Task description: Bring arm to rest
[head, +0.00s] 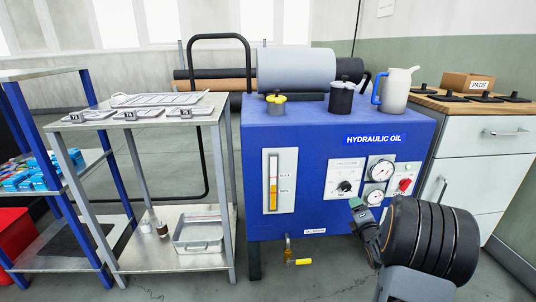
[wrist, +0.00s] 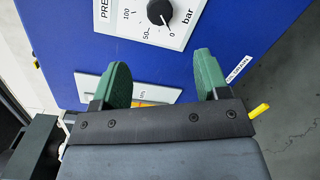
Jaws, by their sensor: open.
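My gripper (wrist: 160,80) shows in the wrist view with its two green fingers apart and nothing between them. My dark arm covers the unit's lower right part. The wrist view looks at the unit's blue front (wrist: 250,35), turned sideways, with a pressure knob (wrist: 160,12) beyond the fingers. Whether the fingers touch the front cannot be told.
A level gauge (head: 280,180), dials (head: 380,170) and a yellow-handled drain tap (head: 298,262) are on the unit's front. A jug (head: 397,90) and a dark can (head: 342,97) stand on top. A metal table (head: 165,113) is at left, a drawer cabinet (head: 505,155) at right.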

